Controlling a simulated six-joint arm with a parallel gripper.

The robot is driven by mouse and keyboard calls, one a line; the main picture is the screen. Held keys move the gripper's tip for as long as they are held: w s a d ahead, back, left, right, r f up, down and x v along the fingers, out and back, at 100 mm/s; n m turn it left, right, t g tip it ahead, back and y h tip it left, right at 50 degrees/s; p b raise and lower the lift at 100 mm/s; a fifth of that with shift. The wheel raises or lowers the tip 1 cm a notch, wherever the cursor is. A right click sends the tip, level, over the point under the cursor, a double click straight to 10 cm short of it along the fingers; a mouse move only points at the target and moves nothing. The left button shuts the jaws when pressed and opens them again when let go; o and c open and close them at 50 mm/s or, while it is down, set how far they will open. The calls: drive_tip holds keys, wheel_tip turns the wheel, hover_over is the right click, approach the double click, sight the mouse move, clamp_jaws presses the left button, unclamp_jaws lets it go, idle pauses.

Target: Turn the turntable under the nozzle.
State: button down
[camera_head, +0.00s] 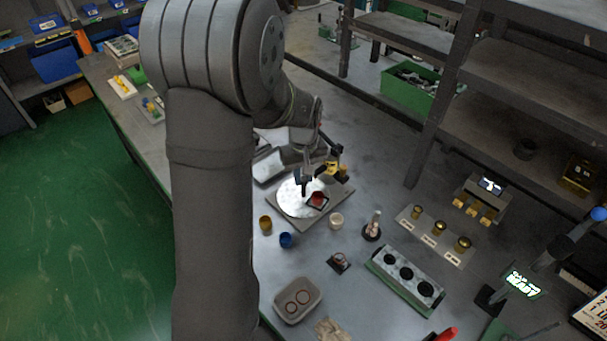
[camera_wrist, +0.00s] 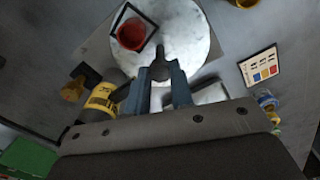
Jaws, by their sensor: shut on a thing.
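The turntable (camera_head: 291,203) is a round white disc on a grey square base, in the middle of the bench. A red cup (camera_head: 318,197) stands on it inside a dark square outline; both also show in the wrist view, the cup (camera_wrist: 131,34) at upper left on the disc (camera_wrist: 190,35). My gripper (camera_head: 306,184) is low over the disc. In the wrist view its fingers (camera_wrist: 160,82) are shut on a small dark handle (camera_wrist: 160,66) that overlaps the disc. A yellow and black unit (camera_head: 336,165) stands beside the disc; I cannot make out a nozzle tip.
A yellow cup (camera_head: 265,223), a blue cup (camera_head: 286,240) and a pale cup (camera_head: 336,220) stand near the turntable's front. A block with three dark holes (camera_head: 405,275) and a plate with brass parts (camera_head: 435,236) lie to the right. A grey tray (camera_head: 297,300) is at the front.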

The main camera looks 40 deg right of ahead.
drive_tip(key=shift+n, duration=1.9)
drive_tip(key=shift+r+n, duration=0.1)
drive_tip(key=shift+n, duration=1.8)
drive_tip(key=shift+d+n, duration=0.1)
drive_tip(key=shift+n, duration=1.8)
drive_tip(key=shift+w+n, duration=0.1)
drive_tip(key=shift+n, duration=1.6)
drive_tip(key=c, duration=1.3)
unclamp_jaws()
drive_tip(key=shift+o, duration=0.2)
